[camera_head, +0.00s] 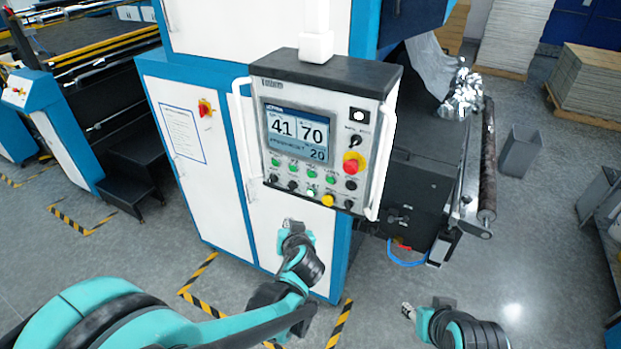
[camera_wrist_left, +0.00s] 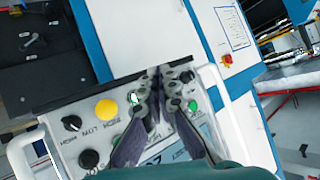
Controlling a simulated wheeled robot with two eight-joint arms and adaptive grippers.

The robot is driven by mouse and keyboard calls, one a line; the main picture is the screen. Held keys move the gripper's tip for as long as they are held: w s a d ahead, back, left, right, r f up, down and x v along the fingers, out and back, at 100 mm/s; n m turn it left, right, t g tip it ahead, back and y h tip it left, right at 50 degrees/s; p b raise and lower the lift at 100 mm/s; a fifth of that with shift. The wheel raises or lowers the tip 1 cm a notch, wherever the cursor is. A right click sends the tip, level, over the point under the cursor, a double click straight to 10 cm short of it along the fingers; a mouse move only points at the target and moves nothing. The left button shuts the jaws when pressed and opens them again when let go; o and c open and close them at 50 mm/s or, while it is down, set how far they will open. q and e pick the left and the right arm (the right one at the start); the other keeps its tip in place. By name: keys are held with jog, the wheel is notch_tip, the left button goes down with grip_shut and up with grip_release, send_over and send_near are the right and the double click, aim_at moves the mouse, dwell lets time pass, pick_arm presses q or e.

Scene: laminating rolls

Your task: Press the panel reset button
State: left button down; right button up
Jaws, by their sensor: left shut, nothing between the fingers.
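The control panel (camera_head: 340,92) is a grey box with a black top, a lit screen (camera_head: 296,133) and rows of buttons. In the bottom row are a green button (camera_head: 312,191) with a pale centre and a yellow button (camera_head: 327,200). The button labels are too small to tell which is reset. My left gripper (camera_head: 291,224) is shut and empty, just below the panel's lower edge in the head view. In the left wrist view its fingers (camera_wrist_left: 158,74) overlap the panel, with the yellow button (camera_wrist_left: 106,109) to their left; contact cannot be told. My right gripper (camera_head: 407,311) is low, apart from the panel.
White handles (camera_head: 243,128) flank the panel. A red emergency knob (camera_head: 352,163) sits on its right side. A white and blue cabinet (camera_head: 200,195) stands behind, and a roll machine (camera_head: 425,150) to the right. Open floor (camera_head: 520,255) lies at the right.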

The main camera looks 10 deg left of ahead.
aim_at(311, 192)
pick_arm(q)
jog(key=shift+w+d+r, duration=0.15)
jog(key=shift+d+r, duration=0.05)
jog(key=shift+r, duration=0.1)
jog(key=w+d, duration=0.2)
jog(key=w, duration=0.6)
jog(key=shift+w+d, duration=0.2)
jog(key=shift+d, duration=0.15)
jog(key=shift+w, duration=0.15)
dwell(1.3)
jog(key=shift+w+d+b, duration=0.15)
jog(key=shift+w+b, duration=0.1)
jog(key=shift+b, duration=0.05)
